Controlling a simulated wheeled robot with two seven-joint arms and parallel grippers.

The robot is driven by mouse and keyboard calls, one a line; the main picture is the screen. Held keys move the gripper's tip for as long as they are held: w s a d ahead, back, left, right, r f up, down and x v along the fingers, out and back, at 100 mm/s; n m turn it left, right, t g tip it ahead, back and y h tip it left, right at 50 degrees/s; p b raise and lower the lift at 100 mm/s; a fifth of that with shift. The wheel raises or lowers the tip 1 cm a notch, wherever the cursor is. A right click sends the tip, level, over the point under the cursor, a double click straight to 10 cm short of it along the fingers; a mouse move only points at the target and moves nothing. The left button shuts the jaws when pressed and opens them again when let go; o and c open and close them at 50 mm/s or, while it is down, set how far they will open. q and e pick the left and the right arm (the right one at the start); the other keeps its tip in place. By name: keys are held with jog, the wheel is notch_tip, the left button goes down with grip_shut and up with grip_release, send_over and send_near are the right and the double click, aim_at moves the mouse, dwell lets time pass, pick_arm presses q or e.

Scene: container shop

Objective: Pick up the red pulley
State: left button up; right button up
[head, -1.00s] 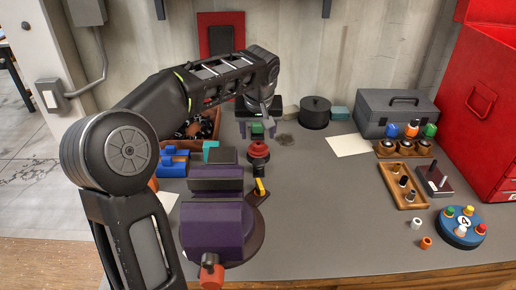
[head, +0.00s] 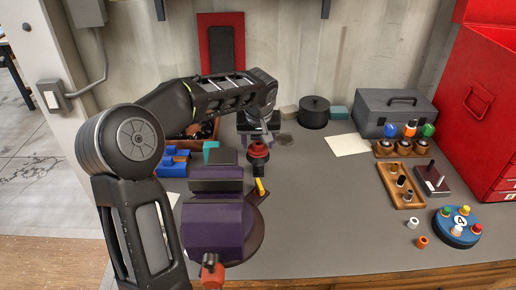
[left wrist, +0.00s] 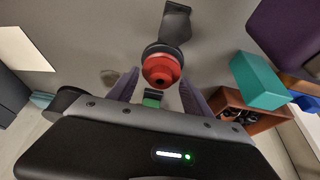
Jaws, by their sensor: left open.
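The red pulley (head: 258,150) stands upright on a dark support on the bench, just behind the purple vise (head: 214,228). My left gripper (head: 257,138) is open and points down, just above and behind the pulley, partly hidden by its own wrist. In the left wrist view the red pulley (left wrist: 161,67) shows ahead of and between the two spread fingers (left wrist: 159,90). Whether the fingers touch it I cannot tell. My right gripper is not in view.
A teal block (left wrist: 259,80) and a wooden bin (left wrist: 236,118) lie beside the pulley. A dark round pot (head: 314,112) and a grey toolbox (head: 394,115) stand at the back. A blue round stand (head: 448,232) is at the right. The bench centre is clear.

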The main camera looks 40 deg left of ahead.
aim_at(258, 146)
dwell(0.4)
pick_arm(q)
grip_shut()
dwell(0.4)
notch_tip(258, 146, up, 10)
jog(key=shift+b, duration=0.4)
dwell(0.7)
